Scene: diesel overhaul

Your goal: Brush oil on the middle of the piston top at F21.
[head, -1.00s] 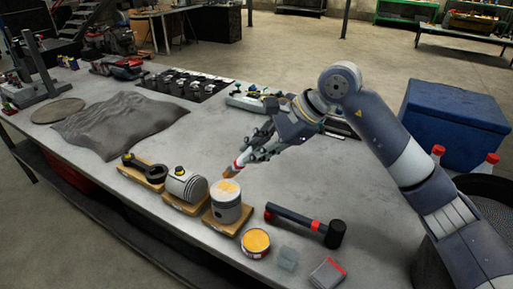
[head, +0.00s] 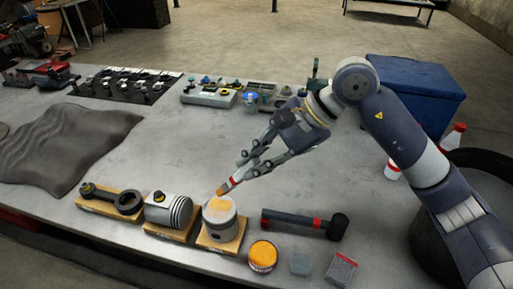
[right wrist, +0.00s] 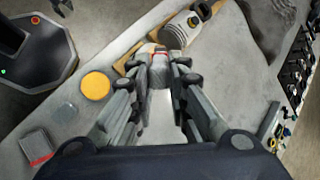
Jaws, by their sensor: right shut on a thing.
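My right gripper (head: 249,170) is shut on a brush (head: 232,182) with a red and white handle and orange-brown bristles. The bristles point down-left at the far rim of the upright grey piston (head: 221,230); I cannot tell whether they touch it. A yellow-orange oil patch lies on the piston top (head: 217,208). The piston stands on a wooden board (head: 236,246). In the right wrist view the fingers (right wrist: 170,62) close in front of the piston and hide much of it and the brush. No F21 label is readable.
A lying piston (head: 168,211) and a connecting rod (head: 112,199) are left of the piston. A yellow-filled tin (head: 263,256), a clear block (head: 301,264), a red-edged box (head: 341,268) and a hammer (head: 305,223) are to the right. The bench middle (head: 180,140) is clear.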

